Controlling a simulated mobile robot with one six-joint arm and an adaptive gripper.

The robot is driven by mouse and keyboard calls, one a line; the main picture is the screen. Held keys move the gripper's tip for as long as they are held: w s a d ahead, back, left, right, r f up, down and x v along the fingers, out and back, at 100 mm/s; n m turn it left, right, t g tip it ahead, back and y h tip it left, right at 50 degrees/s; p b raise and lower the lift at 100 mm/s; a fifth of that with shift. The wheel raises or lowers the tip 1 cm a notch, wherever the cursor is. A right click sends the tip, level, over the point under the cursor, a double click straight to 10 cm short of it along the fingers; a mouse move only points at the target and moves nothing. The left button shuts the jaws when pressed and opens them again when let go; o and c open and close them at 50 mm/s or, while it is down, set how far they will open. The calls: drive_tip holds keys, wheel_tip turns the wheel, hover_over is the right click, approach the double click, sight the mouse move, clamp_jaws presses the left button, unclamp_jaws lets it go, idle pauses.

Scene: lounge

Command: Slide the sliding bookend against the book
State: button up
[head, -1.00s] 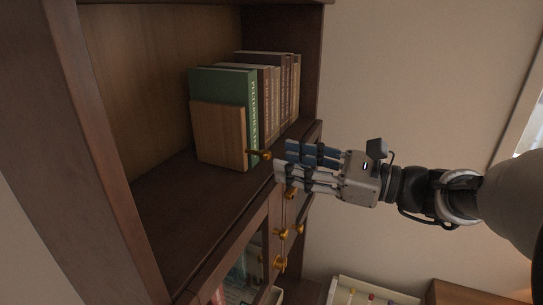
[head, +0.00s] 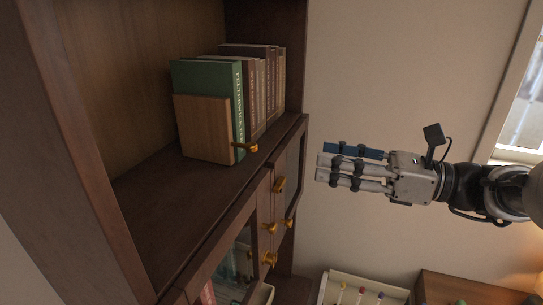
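My gripper (head: 322,164) is in the air to the right of the shelf, clear of the knob and holding nothing. Its blue and grey fingers point left and overlap in this view, so their opening is unclear.
Several brown and tan books (head: 268,88) stand in a row behind the green book. The shelf (head: 150,195) is bare in front of the bookend. Below are cabinet doors with brass knobs (head: 280,184). A light tray (head: 362,291) with small coloured objects is at bottom right.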

drive_tip(key=d+m, duration=0.1)
drive_tip(key=d, duration=0.1)
drive_tip(key=p, duration=0.2)
approach(252, 143)
drive_tip(key=x, duration=0.6)
drive_tip(key=f+x, duration=0.1)
drive_tip(key=x, duration=0.3)
drive_tip(key=shift+w, duration=0.1)
drive_tip(key=shift+c, duration=0.2)
clamp_jaws()
